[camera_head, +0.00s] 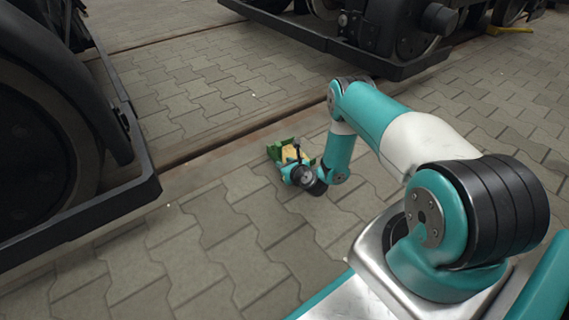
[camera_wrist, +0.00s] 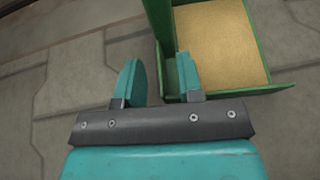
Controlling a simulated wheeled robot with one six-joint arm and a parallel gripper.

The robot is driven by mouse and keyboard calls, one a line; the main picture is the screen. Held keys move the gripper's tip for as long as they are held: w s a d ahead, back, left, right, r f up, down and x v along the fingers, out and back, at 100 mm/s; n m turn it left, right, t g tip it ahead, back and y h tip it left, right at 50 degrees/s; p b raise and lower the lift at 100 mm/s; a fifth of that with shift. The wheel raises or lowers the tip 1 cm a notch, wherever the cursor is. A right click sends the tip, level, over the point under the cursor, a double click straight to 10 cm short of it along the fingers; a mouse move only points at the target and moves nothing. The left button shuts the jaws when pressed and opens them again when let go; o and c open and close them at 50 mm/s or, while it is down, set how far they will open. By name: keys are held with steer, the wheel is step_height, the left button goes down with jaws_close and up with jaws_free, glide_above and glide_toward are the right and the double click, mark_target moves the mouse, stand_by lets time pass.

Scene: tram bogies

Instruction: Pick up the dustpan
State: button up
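The dustpan is a green, open tray with a tan filling or floor. In the wrist view its green wall (camera_wrist: 162,30) and tan interior (camera_wrist: 225,45) fill the upper right. In the head view the dustpan (camera_head: 277,152) lies on the paving beside a rail, partly hidden by my arm's end. My gripper (camera_wrist: 156,62) is open, with two teal fingers apart. The green side wall shows in the gap between them, nearer the right finger, which overlaps the pan's corner. I cannot tell whether either finger touches it. In the head view the fingers are hidden.
A dark bogie with a large wheel (camera_head: 40,150) stands at the left, and another bogie (camera_head: 400,35) stands at the back. A rail (camera_head: 215,145) runs diagonally behind the dustpan. The paving (camera_head: 215,250) in front is clear. A yellow object (camera_head: 508,30) lies at the far right.

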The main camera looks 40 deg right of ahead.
steer(key=shift+x, duration=0.8)
steer(key=shift+c, duration=0.2)
jaws_close()
steer(key=shift+r, duration=0.2)
